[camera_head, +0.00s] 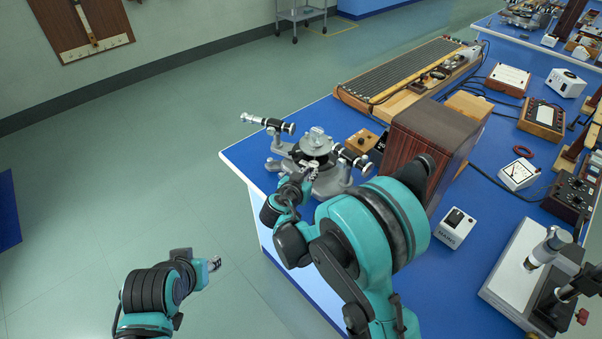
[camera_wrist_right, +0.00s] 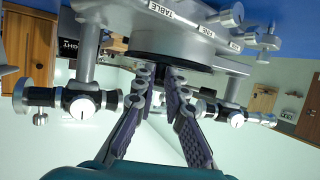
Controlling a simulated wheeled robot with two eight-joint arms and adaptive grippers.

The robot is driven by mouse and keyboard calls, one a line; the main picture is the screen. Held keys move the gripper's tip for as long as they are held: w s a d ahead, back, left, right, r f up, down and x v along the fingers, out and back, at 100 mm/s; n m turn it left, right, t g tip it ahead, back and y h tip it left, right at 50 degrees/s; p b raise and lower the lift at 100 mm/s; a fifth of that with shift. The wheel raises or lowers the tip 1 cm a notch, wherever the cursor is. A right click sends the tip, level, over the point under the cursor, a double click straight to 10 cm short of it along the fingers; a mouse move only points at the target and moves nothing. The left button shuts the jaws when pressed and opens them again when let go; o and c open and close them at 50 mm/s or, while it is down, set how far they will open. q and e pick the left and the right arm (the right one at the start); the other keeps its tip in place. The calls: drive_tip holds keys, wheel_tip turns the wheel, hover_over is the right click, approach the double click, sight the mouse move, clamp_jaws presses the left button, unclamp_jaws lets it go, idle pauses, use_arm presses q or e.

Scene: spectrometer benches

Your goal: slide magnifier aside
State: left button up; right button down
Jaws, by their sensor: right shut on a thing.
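The grey spectrometer (camera_head: 318,150) stands on the near left corner of the blue bench, with two black-and-silver tubes at its sides. My right gripper (camera_head: 308,178) reaches its near side, below the round table. In the right wrist view, my right gripper (camera_wrist_right: 163,82) has its fingers closed together on a small dark part, the magnifier (camera_wrist_right: 166,72), at the black drum under the labelled silver plate. The magnifier is mostly hidden by the fingertips. My left gripper (camera_head: 212,264) hangs over the floor at lower left, apart from the bench; its opening is unclear.
A brown wooden box (camera_head: 431,140) stands right of the spectrometer, close to my right arm. A small wooden block (camera_head: 361,141) and a long ribbed instrument (camera_head: 410,75) lie behind. A white switch box (camera_head: 453,228) is farther right.

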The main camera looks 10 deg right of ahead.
sight(321, 188)
drive_tip(key=shift+s+d+b, duration=0.15)
drive_tip(key=shift+d+b, duration=0.05)
drive_tip(key=shift+d, duration=0.7)
drive_tip(key=shift+s+d+b, duration=0.15)
drive_tip(key=shift+d+b, duration=0.05)
drive_tip(key=shift+d, duration=0.9)
drive_tip(key=c, duration=1.6)
unclamp_jaws()
drive_tip(key=shift+c, duration=0.2)
drive_tip(key=shift+o, duration=0.4)
drive_tip(key=shift+d, duration=0.3)
drive_tip(key=shift+a, duration=0.1)
drive_tip(key=shift+a, duration=0.1)
drive_tip(key=shift+a, duration=0.1)
